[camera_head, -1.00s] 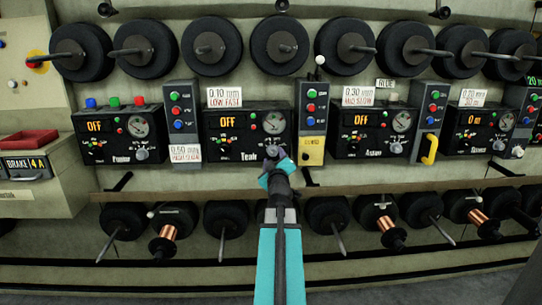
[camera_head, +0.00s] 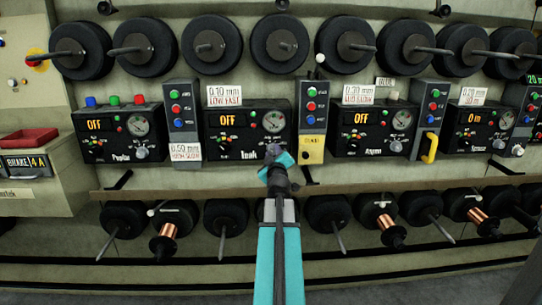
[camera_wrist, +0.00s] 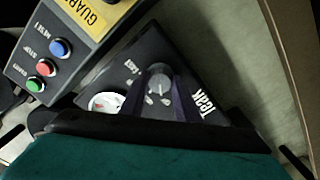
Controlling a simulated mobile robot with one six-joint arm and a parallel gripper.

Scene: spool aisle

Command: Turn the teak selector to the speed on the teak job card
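The teak panel (camera_head: 211,138) is a black box with an orange OFF display (camera_head: 228,121) and a round gauge (camera_head: 273,122). Its job card (camera_head: 224,96) above reads 0.10 mm, LOW/FAST. My gripper (camera_head: 274,146) is in front of the panel's lower right and hides the selector in the head view. In the wrist view, the round grey selector knob (camera_wrist: 160,82) sits between the two purple fingers of my gripper (camera_wrist: 161,92). The fingers are apart, one on each side of the knob. I cannot tell whether they touch it.
A button column (camera_head: 311,104) with a yellow guard plate (camera_head: 312,149) stands right of the teak panel. Another button column (camera_head: 181,112) and a 0.50 mm card (camera_head: 185,151) are on the left. A shelf ledge (camera_head: 230,190) runs below, with spools under it.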

